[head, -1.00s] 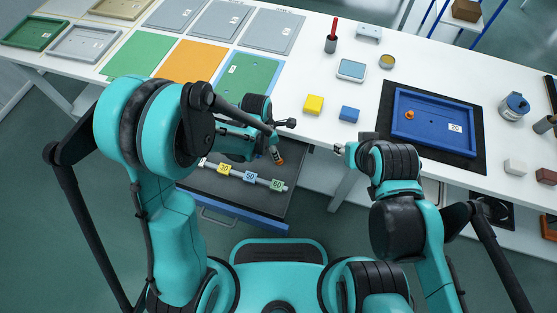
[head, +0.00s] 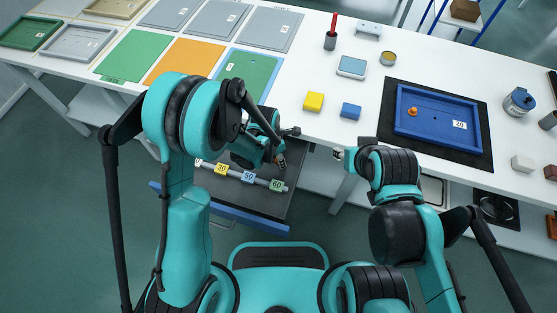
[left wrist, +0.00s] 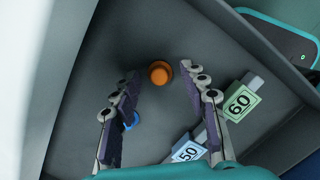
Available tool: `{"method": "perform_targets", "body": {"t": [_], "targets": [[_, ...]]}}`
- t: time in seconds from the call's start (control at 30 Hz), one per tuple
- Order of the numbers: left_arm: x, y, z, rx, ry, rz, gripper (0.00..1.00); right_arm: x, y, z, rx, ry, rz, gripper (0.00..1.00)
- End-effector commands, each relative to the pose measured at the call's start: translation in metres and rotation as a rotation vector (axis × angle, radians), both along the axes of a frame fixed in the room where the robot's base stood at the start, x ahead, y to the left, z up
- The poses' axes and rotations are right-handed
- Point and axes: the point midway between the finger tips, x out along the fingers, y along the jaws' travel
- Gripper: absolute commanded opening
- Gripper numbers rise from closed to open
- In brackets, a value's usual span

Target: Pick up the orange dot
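The orange dot (left wrist: 160,72) is a small round knob on the grey floor of the open drawer (head: 225,200). In the left wrist view it lies between and just beyond the tips of my left gripper (left wrist: 161,80), whose fingers are spread with nothing held. I cannot tell whether a finger touches it. In the head view my left gripper (head: 279,160) is low over the drawer's right part, and the dot there is mostly hidden. A blue dot (left wrist: 131,120) is partly hidden behind a finger. My right gripper (head: 338,154) is near the table's front edge; its fingers are too small to read.
A rail with tags 30, 50 and 60 (head: 276,185) lies in the drawer, close to my left fingers. The drawer walls are near. On the table (head: 310,75) are a yellow block (head: 314,101), a blue block (head: 350,111) and a blue tray (head: 440,142) holding another orange knob (head: 412,111).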

Motion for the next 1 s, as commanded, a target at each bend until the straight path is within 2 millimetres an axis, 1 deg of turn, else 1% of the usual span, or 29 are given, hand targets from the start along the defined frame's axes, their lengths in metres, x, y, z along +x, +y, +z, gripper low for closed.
{"method": "perform_targets", "body": {"t": [0.03, 0.17, 0.5, 0.63, 0.77, 0.9, 1.0], "targets": [[0.000, 0.000, 0.000, 0.000, 0.000, 0.000, 0.33, 0.000, 0.000, 0.000, 0.000, 0.000, 0.000, 0.39], [0.000, 0.000, 0.000, 0.000, 0.000, 0.000, 0.09, 0.000, 0.000, 0.000, 0.000, 0.000, 0.000, 0.39], [0.000, 0.000, 0.001, 0.000, 0.000, 0.000, 0.09, 0.000, 0.000, 0.000, 0.000, 0.000, 0.000, 0.39], [0.000, 0.000, 0.006, 0.000, 0.000, 0.000, 0.09, 0.000, 0.000, 0.004, 0.000, 0.000, 0.000, 0.39], [0.000, 0.000, 0.021, 0.000, 0.000, 0.000, 0.09, 0.000, 0.000, 0.012, 0.000, 0.000, 0.000, 0.39], [0.000, 0.000, 0.048, 0.000, 0.000, 0.000, 0.09, 0.000, 0.000, 0.026, 0.000, 0.000, 0.000, 0.39], [-0.008, -0.023, 0.059, 0.000, 0.000, -0.007, 0.09, 0.000, 0.000, 0.033, 0.000, 0.000, 0.000, 0.39]]}}
